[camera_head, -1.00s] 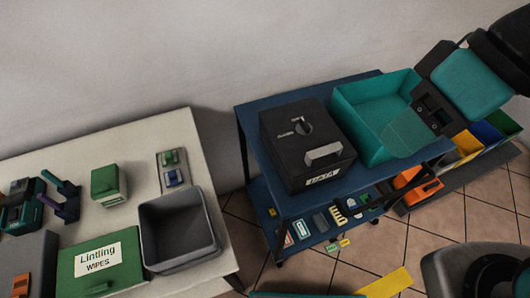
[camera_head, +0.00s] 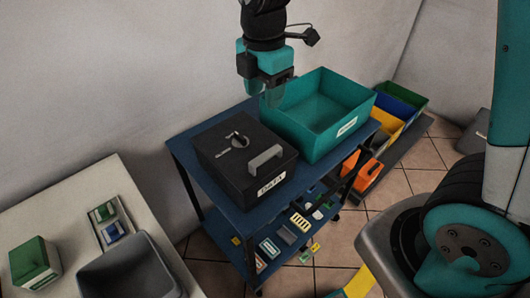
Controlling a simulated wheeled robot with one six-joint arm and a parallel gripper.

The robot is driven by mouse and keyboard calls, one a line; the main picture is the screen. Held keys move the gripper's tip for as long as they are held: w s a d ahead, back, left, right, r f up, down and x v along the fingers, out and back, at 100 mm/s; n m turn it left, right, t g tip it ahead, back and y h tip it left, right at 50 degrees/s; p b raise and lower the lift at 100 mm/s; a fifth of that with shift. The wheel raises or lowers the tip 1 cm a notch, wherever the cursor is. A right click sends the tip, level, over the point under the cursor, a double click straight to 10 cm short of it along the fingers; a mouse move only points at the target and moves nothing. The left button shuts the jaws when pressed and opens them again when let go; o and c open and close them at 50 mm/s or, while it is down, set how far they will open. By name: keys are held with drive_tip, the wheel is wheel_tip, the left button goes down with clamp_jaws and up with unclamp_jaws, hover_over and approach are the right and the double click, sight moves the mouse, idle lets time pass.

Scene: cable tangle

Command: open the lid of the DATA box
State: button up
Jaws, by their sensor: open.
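The DATA box (camera_head: 232,175) is a black box with a white DATA label (camera_head: 272,184) on its front. It stands on the left part of the blue cart (camera_head: 187,150). Its lid is closed and carries a grey handle (camera_head: 265,158) near the front and a round latch or lock (camera_head: 238,140) further back. My gripper (camera_head: 271,98) points down above the back of the cart, behind and right of the DATA box, by the teal bin's left rim. It is open and apart from the box. I see nothing between its fingers.
A teal open bin (camera_head: 348,99) stands right of the DATA box. Coloured bins (camera_head: 403,98) stand behind. A white table (camera_head: 84,187) with a grey bin (camera_head: 130,270) is at left.

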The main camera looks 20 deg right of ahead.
sight(265, 156)
wheel_tip(265, 156, down, 17)
drive_tip(key=shift+r+p, duration=0.1)
drive_tip(key=shift+p, duration=0.5)
clamp_jaws()
